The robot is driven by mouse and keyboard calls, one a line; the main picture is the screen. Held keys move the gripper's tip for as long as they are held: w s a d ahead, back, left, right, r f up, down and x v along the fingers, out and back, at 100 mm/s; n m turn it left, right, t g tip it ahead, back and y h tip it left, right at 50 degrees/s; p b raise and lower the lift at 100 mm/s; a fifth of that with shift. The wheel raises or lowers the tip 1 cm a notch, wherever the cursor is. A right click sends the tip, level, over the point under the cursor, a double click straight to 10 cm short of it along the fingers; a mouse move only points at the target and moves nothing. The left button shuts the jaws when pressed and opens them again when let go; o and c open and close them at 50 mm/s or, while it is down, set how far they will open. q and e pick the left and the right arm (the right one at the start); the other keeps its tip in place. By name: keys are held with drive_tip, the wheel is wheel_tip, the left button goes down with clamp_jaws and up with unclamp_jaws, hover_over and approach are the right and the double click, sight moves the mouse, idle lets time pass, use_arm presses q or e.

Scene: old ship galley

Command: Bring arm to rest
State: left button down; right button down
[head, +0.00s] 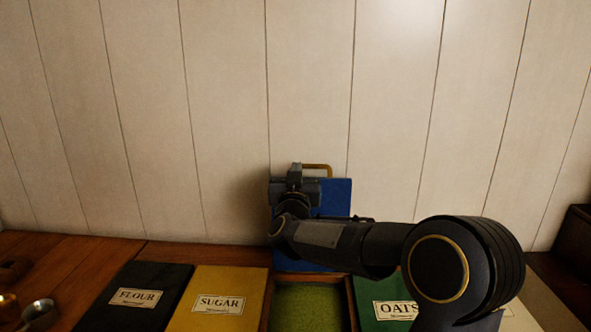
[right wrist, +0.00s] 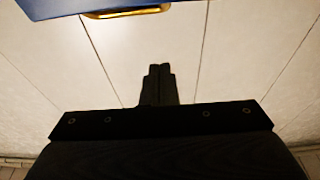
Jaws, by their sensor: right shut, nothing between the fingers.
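My right arm reaches in from the right in the head view. Its gripper (head: 295,171) is up at the back, in front of a blue lid (head: 338,197) that stands upright near the wall. In the right wrist view the fingers (right wrist: 158,72) are shut with nothing between them. The blue lid (right wrist: 60,8) and its brass handle (right wrist: 128,13) show at the top of that view, apart from the fingertips. The handle also shows in the head view (head: 318,167). My left gripper is not in view.
An open bin with a green inside (head: 308,306) lies below the blue lid. Beside it are a black FLOUR lid (head: 150,280), a yellow SUGAR lid (head: 225,282) and a green OATS lid (head: 372,288), partly behind my arm. Metal cups (head: 38,311) stand at the left. A plank wall closes the back.

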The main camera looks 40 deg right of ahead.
drive_tip(key=shift+a+r+b+v, duration=0.1)
drive_tip(key=shift+r+v, duration=0.1)
drive_tip(key=shift+v, duration=0.65)
drive_tip(key=shift+a+r+b+v, duration=0.1)
drive_tip(key=shift+r+v, duration=0.1)
drive_tip(key=shift+v, duration=0.65)
drive_tip(key=shift+a+r+b+v, duration=0.1)
drive_tip(key=shift+r+v, duration=0.1)
drive_tip(key=shift+v, duration=0.7)
